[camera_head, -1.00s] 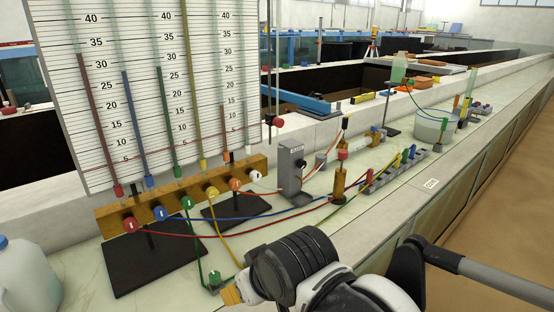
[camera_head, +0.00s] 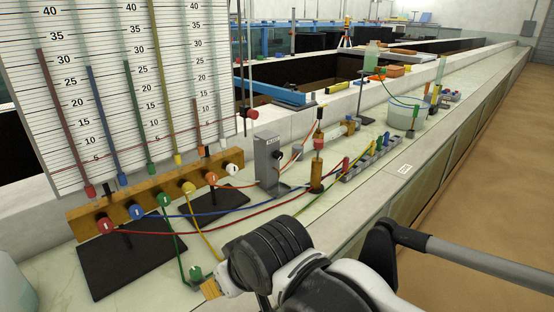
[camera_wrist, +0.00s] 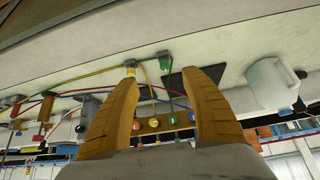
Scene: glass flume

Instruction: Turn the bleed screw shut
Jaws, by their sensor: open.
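My gripper (camera_wrist: 170,78) is open and empty in the wrist view, its two ochre fingers wide apart. In the head view, one ochre fingertip (camera_head: 210,288) shows beside a small green fitting (camera_head: 196,272) on the bench; my wrist hides the rest. In the wrist view, the green fitting (camera_wrist: 164,60) appears beyond the gap between the fingers, and a yellow fitting (camera_wrist: 130,70) near the left finger's tip. I cannot tell which part is the bleed screw.
A tall scaled board (camera_head: 60,120) with coloured tubes stands behind the manifold. Coloured hoses cross the bench towards a grey box (camera_head: 267,160) and a brass post (camera_head: 316,182). A white jug (camera_wrist: 270,85) stands right in the wrist view. Bench front right is fairly clear.

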